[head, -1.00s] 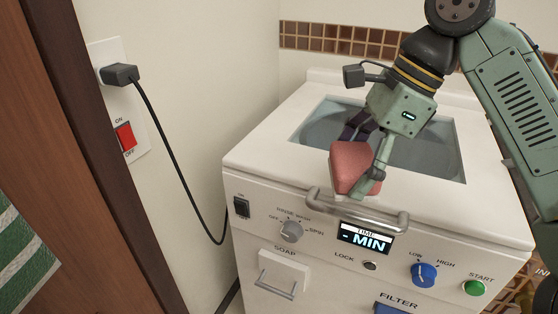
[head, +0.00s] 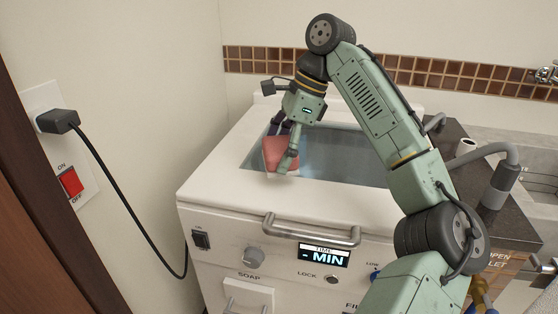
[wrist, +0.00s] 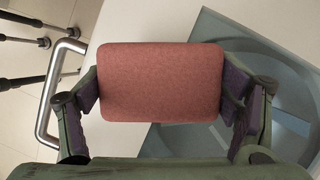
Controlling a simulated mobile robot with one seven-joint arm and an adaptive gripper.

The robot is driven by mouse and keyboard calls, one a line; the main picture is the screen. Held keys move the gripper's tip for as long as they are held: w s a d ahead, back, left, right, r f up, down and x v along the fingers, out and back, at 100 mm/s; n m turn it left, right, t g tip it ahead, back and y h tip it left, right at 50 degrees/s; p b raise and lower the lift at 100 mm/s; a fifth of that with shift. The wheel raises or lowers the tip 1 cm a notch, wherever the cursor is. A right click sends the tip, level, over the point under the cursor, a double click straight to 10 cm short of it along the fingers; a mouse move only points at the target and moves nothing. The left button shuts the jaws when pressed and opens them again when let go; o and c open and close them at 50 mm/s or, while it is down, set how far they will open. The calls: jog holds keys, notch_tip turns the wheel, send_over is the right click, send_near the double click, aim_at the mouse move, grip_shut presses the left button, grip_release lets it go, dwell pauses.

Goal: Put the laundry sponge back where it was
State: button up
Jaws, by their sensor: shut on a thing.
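The laundry sponge (head: 279,155) is a pinkish-red block with a pale underside. My gripper (head: 283,148) is shut on it and holds it over the front left edge of the washing machine's lid window. In the wrist view the sponge (wrist: 160,83) sits between the two purple-padded fingers, with its broad red face toward the camera. In that view it overlaps both the white top and the bluish window. I cannot tell whether its underside touches the machine.
The white washing machine (head: 225,185) has a metal handle (head: 311,232) along its front. A dark counter (head: 515,225) with a grey pipe and a sink lies to the right. A plug and cable (head: 58,121) hang on the left wall beside a red switch (head: 71,182).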

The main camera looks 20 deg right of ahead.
jog(key=shift+w+f, duration=0.15)
jog(key=shift+f, duration=0.75)
jog(key=shift+w+f, duration=0.1)
jog(key=shift+f, duration=0.85)
jog(key=o, duration=1.1)
jog(key=shift+f, duration=0.1)
jog(key=shift+c, duration=0.2)
jog(key=p+v, duration=0.2)
jog(key=v, duration=1)
jog(key=shift+r, duration=0.25)
